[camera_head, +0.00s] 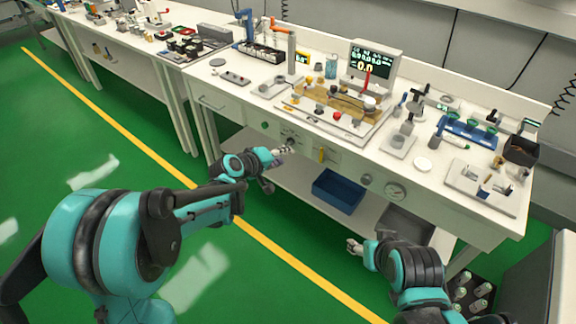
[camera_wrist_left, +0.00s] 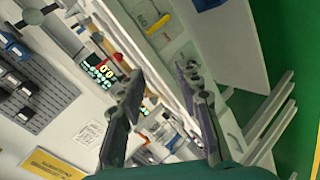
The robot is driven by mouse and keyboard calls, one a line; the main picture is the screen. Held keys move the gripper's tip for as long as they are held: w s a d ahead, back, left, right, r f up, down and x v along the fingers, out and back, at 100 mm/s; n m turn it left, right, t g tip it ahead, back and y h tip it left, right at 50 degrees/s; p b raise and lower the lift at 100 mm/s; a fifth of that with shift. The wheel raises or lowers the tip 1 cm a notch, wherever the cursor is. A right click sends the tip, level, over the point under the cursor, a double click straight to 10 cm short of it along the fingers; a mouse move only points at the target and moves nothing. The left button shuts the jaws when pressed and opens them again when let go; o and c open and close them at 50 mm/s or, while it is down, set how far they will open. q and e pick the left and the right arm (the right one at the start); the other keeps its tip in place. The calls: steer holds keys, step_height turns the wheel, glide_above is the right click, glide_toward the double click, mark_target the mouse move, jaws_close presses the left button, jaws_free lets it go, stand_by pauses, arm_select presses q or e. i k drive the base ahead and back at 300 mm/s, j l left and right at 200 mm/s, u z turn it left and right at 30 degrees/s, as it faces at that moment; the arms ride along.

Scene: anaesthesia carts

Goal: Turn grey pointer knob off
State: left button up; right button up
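The grey pointer knob (camera_head: 291,140) appears to be the small dark grey control on the bench's white front panel in the head view. It is small and partly covered by my left gripper, so its pointing direction cannot be read. My left gripper (camera_head: 281,153) is right in front of it at the panel; contact cannot be told. In the left wrist view, my left gripper (camera_wrist_left: 160,85) has its two dark fingers spread apart with nothing clearly between them. My right gripper (camera_head: 354,246) is low, in front of the bench and away from the knob; its opening is too small to judge.
The front panel also has a green button (camera_head: 264,125), a yellow lever (camera_head: 322,154), a round grey knob (camera_head: 366,179) and a gauge (camera_head: 396,191). A blue bin (camera_head: 338,190) sits on the shelf below. The bench top is crowded; green floor is free at left.

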mark_target(290, 142)
steer(key=i+j, duration=0.15)
steer(key=j, duration=0.2)
steer(key=i+j, duration=0.15)
steer(key=j, duration=0.2)
steer(key=i+j, duration=0.15)
steer(key=j, duration=0.2)
steer(key=i+j, duration=0.15)
steer(key=j, duration=0.2)
steer(key=l+z, duration=0.05)
